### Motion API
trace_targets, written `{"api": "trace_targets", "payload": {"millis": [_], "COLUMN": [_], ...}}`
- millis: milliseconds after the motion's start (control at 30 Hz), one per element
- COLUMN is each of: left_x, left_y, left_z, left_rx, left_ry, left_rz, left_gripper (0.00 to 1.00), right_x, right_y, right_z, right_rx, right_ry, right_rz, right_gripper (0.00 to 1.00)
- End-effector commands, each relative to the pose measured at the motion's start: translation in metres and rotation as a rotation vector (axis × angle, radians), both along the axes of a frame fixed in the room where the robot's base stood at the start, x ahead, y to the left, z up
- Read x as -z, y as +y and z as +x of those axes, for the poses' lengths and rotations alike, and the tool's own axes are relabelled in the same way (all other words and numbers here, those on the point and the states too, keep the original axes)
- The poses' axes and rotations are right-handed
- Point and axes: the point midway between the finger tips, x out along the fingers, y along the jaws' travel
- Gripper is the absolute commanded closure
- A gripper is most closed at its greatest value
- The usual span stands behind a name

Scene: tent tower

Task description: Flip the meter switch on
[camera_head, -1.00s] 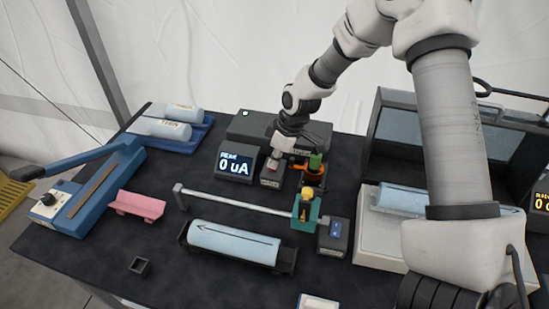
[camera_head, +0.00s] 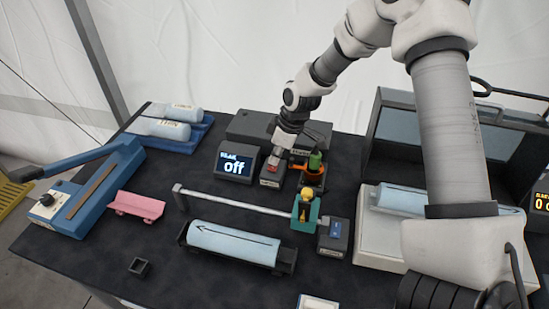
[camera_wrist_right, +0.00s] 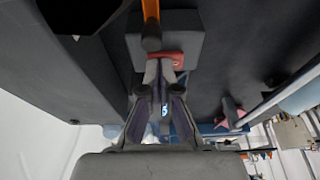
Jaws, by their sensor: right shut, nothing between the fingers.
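The meter (camera_head: 237,163) is a dark box with a lit screen reading "off". Just right of it stands a small grey switch box (camera_head: 269,182) with a red switch (camera_head: 273,162) on top. My right gripper (camera_head: 278,153) is shut and empty, pointing down at the red switch. In the right wrist view the closed fingertips (camera_wrist_right: 160,72) are right at the red switch (camera_wrist_right: 172,60) on its grey box (camera_wrist_right: 165,42); I cannot tell if they touch. My left gripper is not in view.
An orange holder with a green-topped piece (camera_head: 314,163) stands close right of the switch box. A teal block (camera_head: 304,213) on a rail is in front. A light blue cylinder (camera_head: 235,242) lies nearer, a pink piece (camera_head: 136,206) left.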

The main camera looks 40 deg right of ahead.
Motion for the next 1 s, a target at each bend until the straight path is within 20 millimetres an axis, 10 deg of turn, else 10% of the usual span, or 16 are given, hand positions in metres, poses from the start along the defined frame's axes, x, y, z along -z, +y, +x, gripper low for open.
{"api": "trace_targets", "payload": {"millis": [267, 467, 1000], "left_x": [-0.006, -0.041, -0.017], "left_y": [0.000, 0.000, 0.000], "left_z": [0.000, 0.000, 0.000], "left_rx": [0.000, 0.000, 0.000], "left_ry": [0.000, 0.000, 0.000], "left_rz": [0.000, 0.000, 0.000], "left_gripper": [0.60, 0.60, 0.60], "right_x": [-0.007, -0.048, -0.134], "right_y": [0.001, 0.006, -0.010], "right_z": [0.000, -0.001, -0.024], "right_rx": [0.000, 0.004, 0.005], "right_ry": [-0.001, -0.001, -0.001], "right_rz": [0.000, -0.002, 0.000], "right_gripper": [1.00, 1.00, 1.00]}}
